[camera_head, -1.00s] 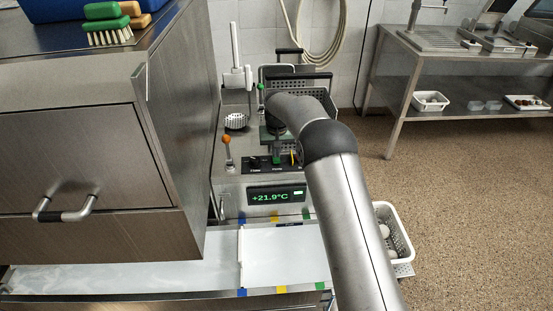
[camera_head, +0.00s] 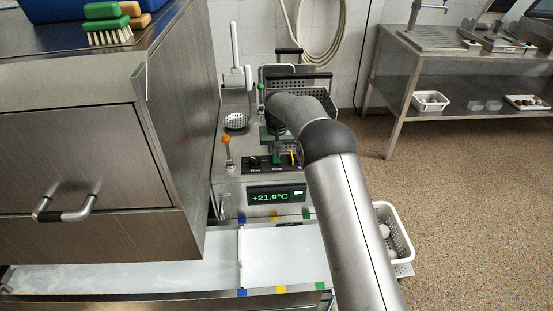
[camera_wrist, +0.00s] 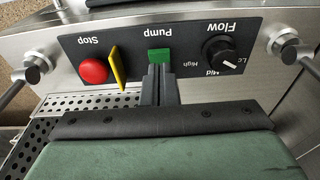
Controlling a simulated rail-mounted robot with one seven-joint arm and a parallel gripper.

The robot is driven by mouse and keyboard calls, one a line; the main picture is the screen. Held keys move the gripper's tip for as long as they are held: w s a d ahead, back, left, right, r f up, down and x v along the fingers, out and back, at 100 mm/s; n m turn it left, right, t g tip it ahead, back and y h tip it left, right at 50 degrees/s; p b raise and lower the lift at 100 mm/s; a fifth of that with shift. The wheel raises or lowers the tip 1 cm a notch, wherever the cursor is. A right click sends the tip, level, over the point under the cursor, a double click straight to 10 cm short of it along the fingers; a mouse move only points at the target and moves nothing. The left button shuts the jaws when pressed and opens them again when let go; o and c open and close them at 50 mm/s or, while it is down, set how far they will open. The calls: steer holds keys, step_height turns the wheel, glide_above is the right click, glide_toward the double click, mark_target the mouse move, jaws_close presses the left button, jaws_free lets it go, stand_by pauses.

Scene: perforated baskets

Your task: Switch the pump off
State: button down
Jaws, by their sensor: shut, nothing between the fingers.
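The green pump switch (camera_wrist: 159,56) sits on a black panel (camera_wrist: 130,72), under the label "Pump", which reads upside down in the wrist view. My gripper (camera_wrist: 158,72) is shut and empty. Its dark fingertips are right at the switch and cover part of it; I cannot tell whether they touch. A red Stop button (camera_wrist: 93,71) with an upright yellow plate (camera_wrist: 118,67) beside it is left of the switch, and a black Flow knob (camera_wrist: 219,52) is right of it. In the head view, my gripper (camera_head: 276,160) is over the panel (camera_head: 256,166).
Below the panel, a display (camera_head: 276,194) reads +21.9°C. An orange-tipped lever (camera_head: 227,140) stands left of the panel. Perforated baskets (camera_head: 310,92) are behind my arm. A steel cabinet (camera_head: 180,120) closes off the left. A white basket (camera_head: 398,235) is at the right.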

mark_target(277, 161)
steer(key=shift+f+b, duration=0.5)
steer(key=shift+f, duration=0.5)
steer(key=shift+r, duration=0.1)
steer(key=shift+r+p, duration=2.05)
steer(key=shift+r, duration=1.4)
